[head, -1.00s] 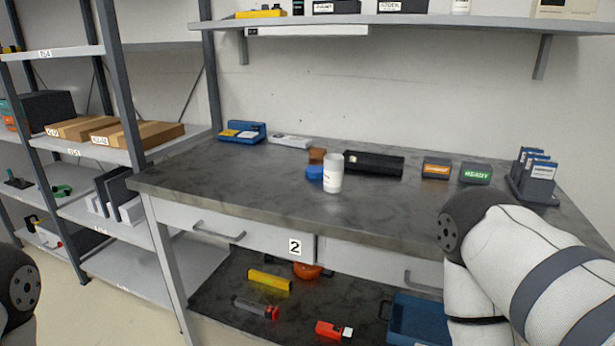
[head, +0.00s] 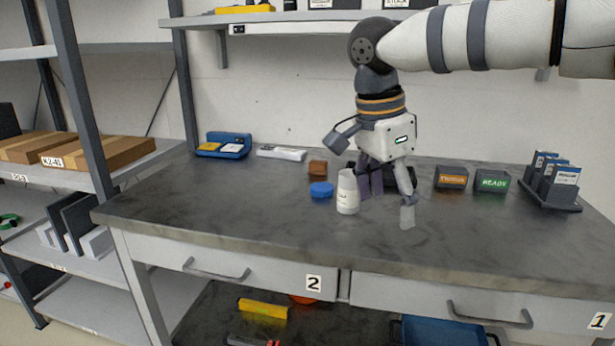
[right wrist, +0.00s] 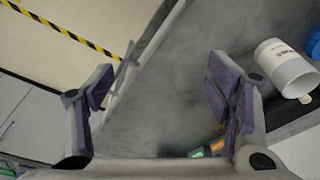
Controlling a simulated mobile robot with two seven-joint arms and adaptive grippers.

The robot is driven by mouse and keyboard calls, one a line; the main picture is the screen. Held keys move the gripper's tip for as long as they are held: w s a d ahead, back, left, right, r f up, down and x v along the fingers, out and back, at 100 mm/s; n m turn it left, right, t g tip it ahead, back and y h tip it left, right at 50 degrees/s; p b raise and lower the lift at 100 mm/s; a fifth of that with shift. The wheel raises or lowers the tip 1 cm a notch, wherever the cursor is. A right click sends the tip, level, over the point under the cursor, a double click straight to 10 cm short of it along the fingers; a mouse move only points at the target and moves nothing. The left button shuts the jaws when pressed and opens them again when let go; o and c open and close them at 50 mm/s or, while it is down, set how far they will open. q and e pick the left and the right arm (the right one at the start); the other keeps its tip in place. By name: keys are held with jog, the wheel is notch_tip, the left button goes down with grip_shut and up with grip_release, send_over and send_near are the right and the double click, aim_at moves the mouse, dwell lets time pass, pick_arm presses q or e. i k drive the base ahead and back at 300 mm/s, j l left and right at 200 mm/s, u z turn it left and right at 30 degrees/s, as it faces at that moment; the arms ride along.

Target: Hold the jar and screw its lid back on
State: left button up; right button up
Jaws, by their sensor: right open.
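The white jar (head: 347,192) stands upright on the dark worktop, with a label on its side. It also shows at the right of the right wrist view (right wrist: 286,68). A blue lid (head: 321,189) lies on the worktop just left of the jar; its edge shows in the right wrist view (right wrist: 315,44). My right gripper (head: 389,205) hangs fingers down over the worktop, just right of the jar. In the right wrist view its padded fingers (right wrist: 162,100) are wide apart with nothing between them. My left gripper is not in view.
A brown block (head: 317,168) sits behind the lid. A dark case behind my right gripper is partly hidden. Labelled boxes (head: 491,181) and a rack of blue-white cards (head: 556,180) stand at right. The front left of the worktop (head: 200,217) is clear.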

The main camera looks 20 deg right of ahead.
aim_at(348, 202)
jog(key=i, duration=1)
